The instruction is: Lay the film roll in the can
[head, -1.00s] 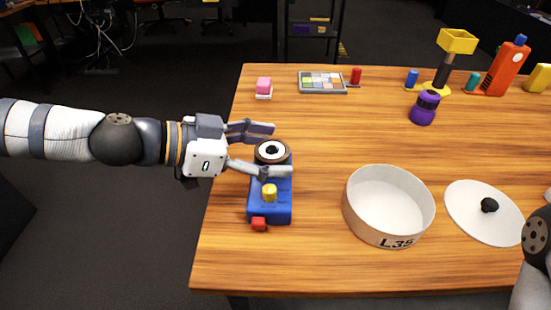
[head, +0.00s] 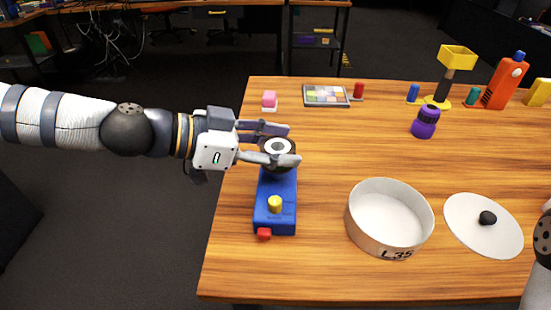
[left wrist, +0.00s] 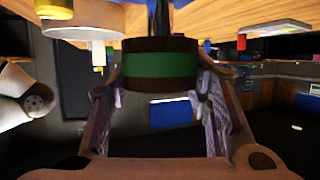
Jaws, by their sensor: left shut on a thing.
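The film roll (head: 278,147) is a dark ring with a white centre. In the left wrist view it shows a green band (left wrist: 160,68) between the two fingers. My left gripper (head: 279,145) is shut on its sides and holds it over the far end of a blue stand (head: 275,200) with a yellow knob and a red block. The roll looks slightly raised above the stand; the exact gap is hard to see. The open, empty white can (head: 390,215), marked L35, stands to the right. Its white lid (head: 465,225) with a black knob lies beside it. My right gripper is out of view.
The wood between stand and can is clear.

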